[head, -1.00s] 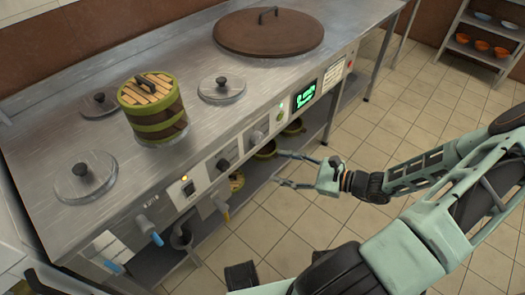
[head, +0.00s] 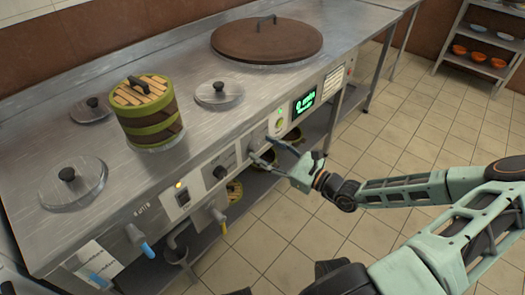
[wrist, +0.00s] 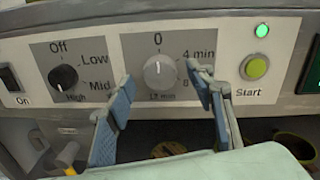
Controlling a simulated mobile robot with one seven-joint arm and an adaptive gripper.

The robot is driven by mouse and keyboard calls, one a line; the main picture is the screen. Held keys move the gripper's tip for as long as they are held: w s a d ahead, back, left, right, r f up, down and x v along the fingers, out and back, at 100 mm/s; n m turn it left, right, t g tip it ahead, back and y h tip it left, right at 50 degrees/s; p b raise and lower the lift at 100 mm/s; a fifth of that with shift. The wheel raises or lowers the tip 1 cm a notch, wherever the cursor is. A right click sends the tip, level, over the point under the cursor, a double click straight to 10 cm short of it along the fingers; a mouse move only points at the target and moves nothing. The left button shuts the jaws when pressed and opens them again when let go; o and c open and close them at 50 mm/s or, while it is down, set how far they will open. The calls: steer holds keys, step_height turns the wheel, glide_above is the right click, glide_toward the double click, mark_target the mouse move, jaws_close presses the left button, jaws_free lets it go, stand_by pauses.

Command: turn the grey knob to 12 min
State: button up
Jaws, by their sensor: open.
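My gripper (wrist: 158,100) is open and empty. Its fingers reach toward the panel below and to both sides of the knob, with no contact visible. In the head view my gripper (head: 260,150) is close in front of the panel and hides the knob's area.
A black heat knob (wrist: 63,78) with Off, Low, Mid and High is left of the grey knob. A green Start button (wrist: 255,67) is to the right, under a lit green lamp. A green display (head: 305,102) is farther right. Taps (head: 218,216) stick out lower left.

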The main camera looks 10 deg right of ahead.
steer(key=shift+w+a, duration=0.45)
steer(key=shift+w, duration=0.05)
steer(key=c, duration=1.2)
steer(key=shift+o, duration=0.2)
